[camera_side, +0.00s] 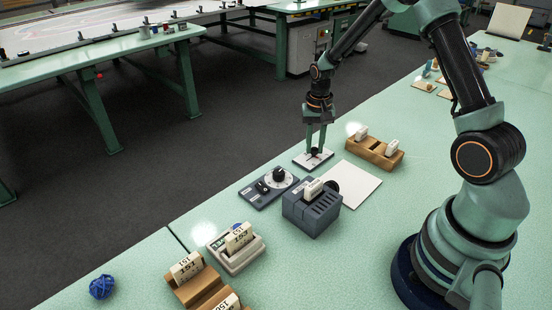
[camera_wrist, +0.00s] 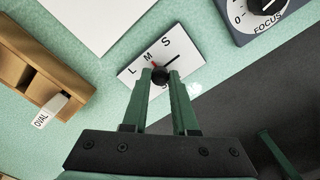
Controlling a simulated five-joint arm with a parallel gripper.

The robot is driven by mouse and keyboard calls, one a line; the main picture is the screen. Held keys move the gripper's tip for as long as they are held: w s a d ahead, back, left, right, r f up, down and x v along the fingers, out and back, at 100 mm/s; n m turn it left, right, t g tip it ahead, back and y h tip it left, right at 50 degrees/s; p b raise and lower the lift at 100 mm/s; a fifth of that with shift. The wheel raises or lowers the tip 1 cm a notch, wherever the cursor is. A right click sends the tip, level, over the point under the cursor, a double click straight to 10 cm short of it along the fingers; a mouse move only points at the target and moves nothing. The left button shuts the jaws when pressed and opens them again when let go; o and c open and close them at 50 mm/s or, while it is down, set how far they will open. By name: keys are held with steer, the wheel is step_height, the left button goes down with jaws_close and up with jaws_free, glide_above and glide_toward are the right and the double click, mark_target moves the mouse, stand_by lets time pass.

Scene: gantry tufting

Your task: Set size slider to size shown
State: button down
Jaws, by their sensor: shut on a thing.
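The size slider is a small white plate (camera_side: 300,160) with a black knob (camera_side: 315,153) on it. In the wrist view the plate (camera_wrist: 183,53) carries the letters L, M and S along its upper-left side. The knob (camera_wrist: 160,76) has a short red mark beside it, on the side towards the M. My gripper (camera_side: 316,150) reaches straight down to the plate. In the wrist view its two green fingers (camera_wrist: 161,78) close on the knob from both sides and hide the lower part of the plate. I cannot tell which thing shows the size.
A wooden holder (camera_side: 380,154) with white pieces stands right of the slider; one reads OVAL (camera_wrist: 49,110). A dark focus dial (camera_side: 253,195), a grey slotted box (camera_side: 303,221) and a blank white sheet (camera_side: 355,192) are near. A blue ball (camera_side: 103,287) lies front left.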

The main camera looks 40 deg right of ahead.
stand_by(0.3)
steer(key=shift+d, duration=1.8)
steer(key=c, duration=0.7)
jaws_free()
steer(key=shift+r, duration=0.25)
step_height(320, 180, up, 12)
steer(key=shift+f, duration=0.15)
